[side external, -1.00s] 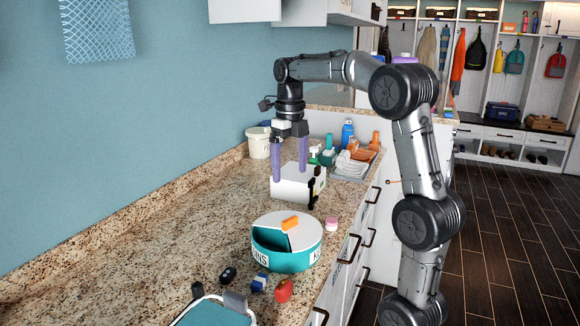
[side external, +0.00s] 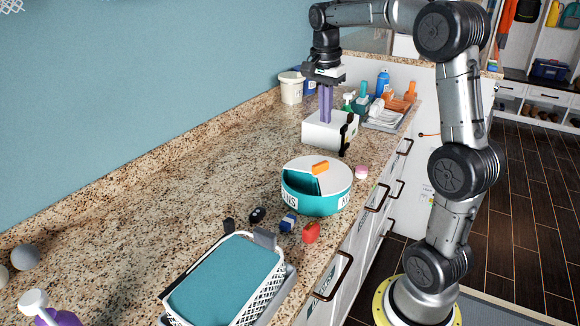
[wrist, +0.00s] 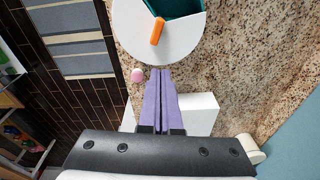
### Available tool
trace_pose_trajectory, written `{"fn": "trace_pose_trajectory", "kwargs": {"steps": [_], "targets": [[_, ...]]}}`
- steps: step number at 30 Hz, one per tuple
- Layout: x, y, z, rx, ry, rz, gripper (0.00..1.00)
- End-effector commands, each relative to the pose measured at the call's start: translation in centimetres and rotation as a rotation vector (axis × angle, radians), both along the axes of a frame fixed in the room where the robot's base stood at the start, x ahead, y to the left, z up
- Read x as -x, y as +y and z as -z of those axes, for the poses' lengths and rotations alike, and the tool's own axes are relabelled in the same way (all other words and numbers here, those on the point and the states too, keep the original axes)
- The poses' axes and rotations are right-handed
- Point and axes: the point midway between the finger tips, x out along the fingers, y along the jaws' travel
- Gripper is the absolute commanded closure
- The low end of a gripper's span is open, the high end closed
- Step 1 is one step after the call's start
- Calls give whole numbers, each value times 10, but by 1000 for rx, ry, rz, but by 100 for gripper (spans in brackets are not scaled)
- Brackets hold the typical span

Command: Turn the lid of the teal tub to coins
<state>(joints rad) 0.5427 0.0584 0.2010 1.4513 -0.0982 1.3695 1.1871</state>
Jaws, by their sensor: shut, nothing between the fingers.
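The teal tub (side external: 322,206) stands on the counter with a white round lid (side external: 338,178). An orange grip (side external: 320,167) is on the lid. The lid's wedge-shaped opening faces the near left in the side view, above a partly visible label (side external: 290,200) ending in "NS". Another label (side external: 347,200), starting with "K", is on the tub's right side. The lid also shows in the wrist view (wrist: 135,35), with its orange grip (wrist: 157,31). My gripper (side external: 325,120) has long purple fingers, pressed together and empty. It points down by the white box, apart from the tub.
The white box (side external: 318,132) stands behind the tub. A pink item (side external: 361,172) lies right of the tub. Small dark, blue and red items, including a red one (side external: 311,232), lie in front. A white basket (side external: 262,303) is nearer. Counter left of the tub is clear.

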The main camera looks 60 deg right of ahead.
Motion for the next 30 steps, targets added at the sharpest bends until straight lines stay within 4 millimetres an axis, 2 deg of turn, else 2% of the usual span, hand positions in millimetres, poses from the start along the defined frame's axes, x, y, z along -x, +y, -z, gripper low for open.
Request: {"fn": "trace_pose_trajectory", "kwargs": {"steps": [17, 30], "targets": [[-13, 9, 17, 88, 255, -1463, 100], [-29, 32, 32, 89, 567, -2628, 100]]}}
